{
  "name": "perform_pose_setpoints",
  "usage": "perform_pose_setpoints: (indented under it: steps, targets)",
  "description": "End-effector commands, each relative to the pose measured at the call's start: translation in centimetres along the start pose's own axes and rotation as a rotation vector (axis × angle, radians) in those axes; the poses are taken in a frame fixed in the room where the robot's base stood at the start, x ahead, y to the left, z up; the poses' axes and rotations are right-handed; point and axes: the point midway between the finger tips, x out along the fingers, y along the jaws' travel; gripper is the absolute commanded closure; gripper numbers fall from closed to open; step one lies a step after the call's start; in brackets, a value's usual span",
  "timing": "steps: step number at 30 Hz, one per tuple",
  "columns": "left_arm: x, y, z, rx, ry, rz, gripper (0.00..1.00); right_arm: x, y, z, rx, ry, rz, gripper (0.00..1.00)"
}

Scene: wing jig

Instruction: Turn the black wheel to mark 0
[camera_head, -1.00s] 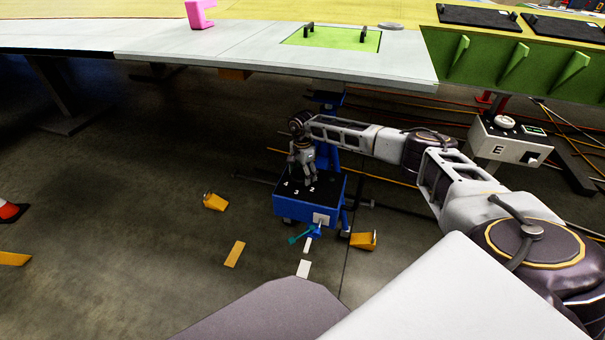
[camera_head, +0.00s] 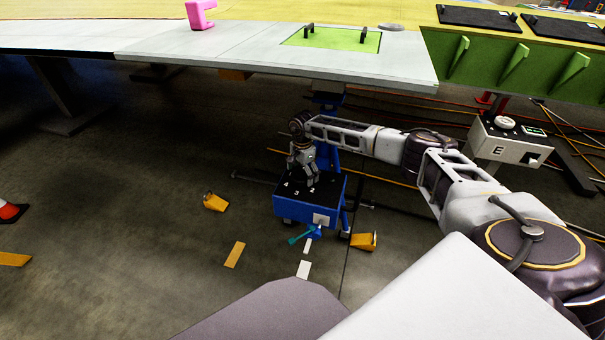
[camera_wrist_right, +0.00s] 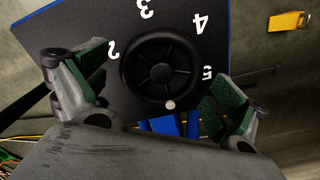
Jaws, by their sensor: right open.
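The black wheel (camera_wrist_right: 158,70) lies on the black top panel (camera_wrist_right: 125,22) of a blue box. The white numerals 2, 3, 4 and 5 show around it in the right wrist view; mark 0 is not visible. A pale dot (camera_wrist_right: 169,104) sits on the wheel's rim. My right gripper (camera_wrist_right: 157,105) is open, its green-padded fingers on either side of the wheel and apart from it. In the head view my right gripper (camera_head: 305,180) points down over the blue box (camera_head: 303,212) and hides the wheel. My left gripper is not in view.
Orange chocks (camera_head: 215,202) stand on the floor beside the blue box. The grey wing panel (camera_head: 220,52) overhangs behind, and a white box marked E (camera_head: 510,142) stands at right.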

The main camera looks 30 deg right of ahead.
Motion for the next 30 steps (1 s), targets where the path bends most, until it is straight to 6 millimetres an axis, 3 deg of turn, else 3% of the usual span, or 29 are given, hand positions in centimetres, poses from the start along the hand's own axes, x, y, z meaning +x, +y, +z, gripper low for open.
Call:
perform_pose_setpoints:
  steps: [8, 21, 30]
  targets:
    - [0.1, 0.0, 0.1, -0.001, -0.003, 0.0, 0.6, -1.8, 0.0, 0.0, 0.0, 0.0, -0.001, 0.03]
    - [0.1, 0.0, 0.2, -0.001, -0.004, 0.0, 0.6, -6.8, -0.1, -0.1, 0.001, 0.0, -0.002, 0.03]
    - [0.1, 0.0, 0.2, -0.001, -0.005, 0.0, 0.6, -7.5, 0.0, -0.1, 0.0, 0.0, -0.001, 0.03]
